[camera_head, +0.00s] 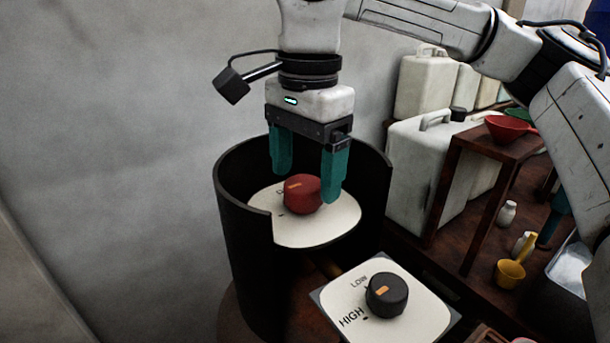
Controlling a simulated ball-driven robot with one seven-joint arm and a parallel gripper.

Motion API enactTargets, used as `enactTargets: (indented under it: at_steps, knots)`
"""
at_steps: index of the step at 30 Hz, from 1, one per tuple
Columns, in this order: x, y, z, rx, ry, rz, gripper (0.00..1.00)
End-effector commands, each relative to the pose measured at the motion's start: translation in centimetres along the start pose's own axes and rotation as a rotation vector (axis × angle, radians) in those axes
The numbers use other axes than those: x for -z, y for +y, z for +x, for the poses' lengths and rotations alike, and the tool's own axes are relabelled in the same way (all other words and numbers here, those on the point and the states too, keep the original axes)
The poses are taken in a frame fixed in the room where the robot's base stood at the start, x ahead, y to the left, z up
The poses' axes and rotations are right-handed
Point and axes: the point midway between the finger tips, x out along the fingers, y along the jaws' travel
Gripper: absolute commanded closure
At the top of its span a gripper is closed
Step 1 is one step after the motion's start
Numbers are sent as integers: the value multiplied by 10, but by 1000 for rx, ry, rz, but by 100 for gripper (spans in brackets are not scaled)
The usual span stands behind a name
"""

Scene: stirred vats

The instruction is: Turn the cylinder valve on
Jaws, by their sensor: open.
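A red knob (302,194) with an orange mark sits on a round white plate (330,230) inside a black open-fronted cylinder wall (243,262). Some lettering on the plate is partly hidden by the knob. My gripper (306,188) points down into the cylinder, with one teal finger on the left of the red knob and the other on its right. The fingers are apart and the knob shows between them. I cannot tell whether either finger touches it. A black knob (386,295) with an orange mark sits on a white plate (423,322) marked LOW and HIGH in front.
White jerrycans (412,165) stand behind at the right. A small wooden stand (478,150) holds a red funnel (508,128). A yellow scoop (510,272) and small white bottles (507,213) are on the wooden shelf. A bare grey wall (110,130) fills the left.

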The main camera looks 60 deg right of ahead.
Motion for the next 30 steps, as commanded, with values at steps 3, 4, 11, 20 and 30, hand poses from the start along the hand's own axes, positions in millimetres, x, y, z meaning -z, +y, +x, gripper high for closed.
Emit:
enactTargets:
  at_steps: [3,4,11,20,30]
  knots:
    - [0,-1,-24,3,2,0,19]
    - [0,-1,-30,4,1,-1,19]
    - [0,0,-71,2,1,-1,19]
    - [0,0,-91,0,-1,-2,19]
    - [0,0,-91,0,0,-2,19]
